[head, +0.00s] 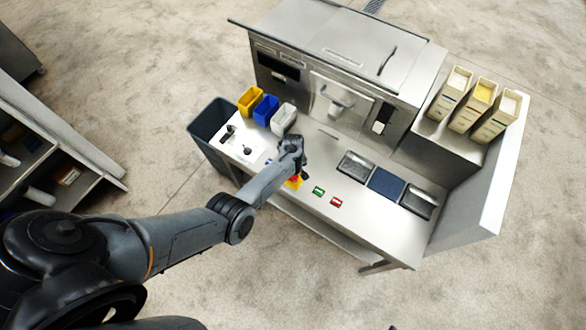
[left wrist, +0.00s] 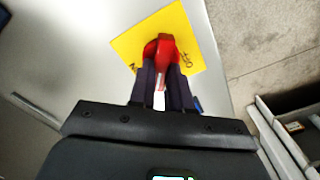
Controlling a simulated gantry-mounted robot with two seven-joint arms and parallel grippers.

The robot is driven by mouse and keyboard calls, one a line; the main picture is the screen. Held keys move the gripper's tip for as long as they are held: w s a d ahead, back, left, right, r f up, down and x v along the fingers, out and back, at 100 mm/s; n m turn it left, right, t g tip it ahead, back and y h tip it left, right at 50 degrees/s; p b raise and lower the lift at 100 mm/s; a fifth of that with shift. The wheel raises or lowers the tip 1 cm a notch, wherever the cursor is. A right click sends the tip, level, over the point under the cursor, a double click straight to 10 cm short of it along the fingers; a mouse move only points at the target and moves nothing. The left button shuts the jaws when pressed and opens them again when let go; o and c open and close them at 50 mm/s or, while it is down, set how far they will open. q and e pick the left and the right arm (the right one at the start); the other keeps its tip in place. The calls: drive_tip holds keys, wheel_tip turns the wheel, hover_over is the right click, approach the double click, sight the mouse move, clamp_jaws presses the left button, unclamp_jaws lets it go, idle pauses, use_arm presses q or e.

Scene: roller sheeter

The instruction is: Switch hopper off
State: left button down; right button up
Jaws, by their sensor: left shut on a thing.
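The hopper switch appears to be the red rotary knob (left wrist: 164,47) on a yellow plate (left wrist: 130,45), seen in the left wrist view. My left gripper (left wrist: 164,76) is shut on the red knob, with one dark finger on each side of it. In the head view my left gripper (head: 293,172) is over the front edge of the steel worktop and hides most of the knob. Only a bit of the yellow plate (head: 294,184) shows there.
A green button (head: 318,191) and a red button (head: 336,202) sit right of the plate. Dark trays (head: 387,183) lie further right. Yellow, blue and white bins (head: 266,110) stand at the back left. The sheeter (head: 340,55) rises behind. Open floor lies in front.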

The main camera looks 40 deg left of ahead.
use_arm(q)
drive_tip(key=n, duration=0.3)
drive_tip(key=shift+s+n, duration=0.1)
drive_tip(key=shift+n, duration=0.3)
drive_tip(key=shift+s+n, duration=0.1)
drive_tip(key=shift+n, duration=1.8)
drive_tip(key=c, duration=1.1)
unclamp_jaws()
drive_tip(key=shift+o, duration=0.2)
drive_tip(key=shift+r, duration=0.1)
wheel_tip(320, 180, up, 11)
drive_tip(key=p, duration=0.3)
drive_tip(key=shift+f+p, duration=0.2)
drive_tip(key=shift+p, duration=0.2)
